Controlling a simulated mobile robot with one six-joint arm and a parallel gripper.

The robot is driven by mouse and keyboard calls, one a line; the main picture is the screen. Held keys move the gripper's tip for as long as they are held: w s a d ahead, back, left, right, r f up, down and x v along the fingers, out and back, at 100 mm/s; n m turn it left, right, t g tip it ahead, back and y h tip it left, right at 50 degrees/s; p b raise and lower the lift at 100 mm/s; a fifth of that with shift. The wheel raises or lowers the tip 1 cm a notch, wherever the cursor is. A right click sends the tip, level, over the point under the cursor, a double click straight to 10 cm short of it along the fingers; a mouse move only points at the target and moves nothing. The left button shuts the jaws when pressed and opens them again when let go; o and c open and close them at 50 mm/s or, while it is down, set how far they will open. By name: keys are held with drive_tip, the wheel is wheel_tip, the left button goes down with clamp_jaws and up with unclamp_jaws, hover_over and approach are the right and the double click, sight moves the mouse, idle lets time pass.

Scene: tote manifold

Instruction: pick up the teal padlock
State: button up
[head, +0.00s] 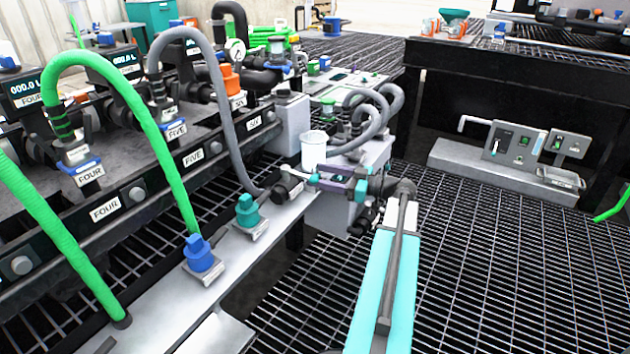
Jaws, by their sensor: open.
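A small teal piece (248,212) stands on a grey bracket on the light ledge in front of the manifold, in the head view. It may be the teal padlock, but it is too small to be sure. My arm reaches up from the bottom and bends left at its elbow. My gripper (274,192) is at the end of it, above and to the right of the teal piece and apart from it in the picture. It is open, its fingers small and dark, and I see nothing held between them.
A similar blue piece (201,254) stands nearer on the same ledge. Green hoses (150,125) and a grey hose (222,110) arch down from the manifold (150,185). A white cup-like cylinder (314,148) stands close to my wrist.

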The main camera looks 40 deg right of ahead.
idle(0.3)
drive_tip(key=c, duration=1.2)
drive_tip(key=shift+o, duration=0.2)
drive_tip(key=shift+r+p, duration=2.3)
drive_tip(key=shift+r, duration=2.75)
